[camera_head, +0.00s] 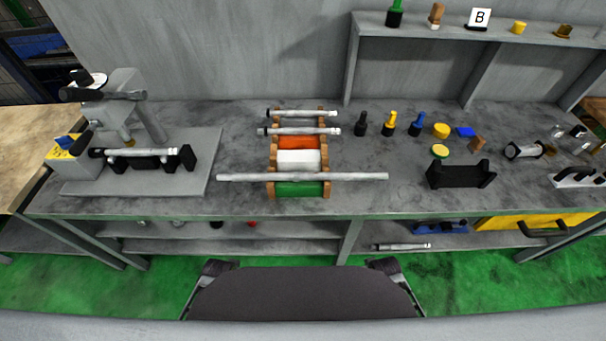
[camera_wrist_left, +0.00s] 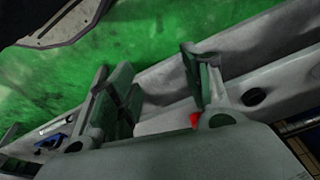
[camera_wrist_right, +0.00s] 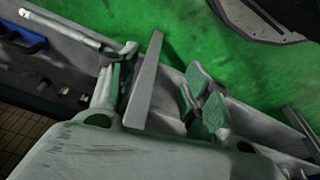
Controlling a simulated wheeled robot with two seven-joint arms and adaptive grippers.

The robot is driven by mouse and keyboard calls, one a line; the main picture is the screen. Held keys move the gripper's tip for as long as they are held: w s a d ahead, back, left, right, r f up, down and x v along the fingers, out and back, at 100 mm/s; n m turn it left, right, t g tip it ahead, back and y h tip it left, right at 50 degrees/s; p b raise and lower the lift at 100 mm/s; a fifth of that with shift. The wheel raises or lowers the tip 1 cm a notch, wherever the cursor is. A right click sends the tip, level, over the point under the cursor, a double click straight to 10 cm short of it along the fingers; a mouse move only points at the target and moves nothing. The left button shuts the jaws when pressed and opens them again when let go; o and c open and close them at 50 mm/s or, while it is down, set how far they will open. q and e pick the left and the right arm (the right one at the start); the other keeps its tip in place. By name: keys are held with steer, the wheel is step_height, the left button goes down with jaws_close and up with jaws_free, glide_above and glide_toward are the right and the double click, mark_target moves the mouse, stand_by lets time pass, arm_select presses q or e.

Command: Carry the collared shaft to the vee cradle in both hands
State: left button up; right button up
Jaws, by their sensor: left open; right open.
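A long grey bar (camera_head: 345,177) lies across the front of a wooden-sided rack, overhanging both sides; I cannot make out a collar on it. Two shorter stepped shafts, a rear one (camera_head: 300,113) and a nearer one (camera_head: 295,131), lie across the rack behind it. A black cradle (camera_head: 460,178) with two raised ends stands empty on the bench to the right. My left gripper (camera_wrist_left: 160,88) is open and empty in the left wrist view. My right gripper (camera_wrist_right: 160,95) is open and empty in the right wrist view. Neither gripper shows in the head view.
The rack's compartments are red (camera_head: 298,142), white (camera_head: 298,159) and green (camera_head: 298,188). A grinder (camera_head: 125,100) holding a shaft stands at left. Small coloured items, such as a yellow cylinder (camera_head: 441,130), fill the right. Another shaft (camera_head: 402,246) lies on the lower shelf.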

arm_select(q)
steer(key=w+d+r+m+p, duration=0.1)
steer(key=w+r, duration=0.1)
steer(key=r, duration=0.7)
steer(key=w+d+r+p, duration=0.1)
steer(key=w+r, duration=0.1)
steer(key=r, duration=0.6)
arm_select(e)
steer(key=w+a+r+m, duration=0.1)
steer(key=w+r, duration=0.1)
steer(key=r, duration=0.7)
steer(key=w+a+r+m, duration=0.1)
steer(key=w+r, duration=0.1)
steer(key=r, duration=0.6)
arm_select(q)
step_height(320, 180, up, 26)
steer(key=f+m+p, duration=0.1)
steer(key=m, duration=1.4)
glide_above(253, 175)
steer(key=s, duration=0.4)
steer(key=shift+w+r, duration=0.15)
steer(key=shift+r, duration=0.1)
arm_select(e)
step_height(253, 175, up, 26)
steer(key=m, duration=1.8)
glide_above(349, 174)
steer(key=s, duration=0.4)
steer(key=shift+w+f, duration=0.1)
steer(key=shift+f, duration=0.1)
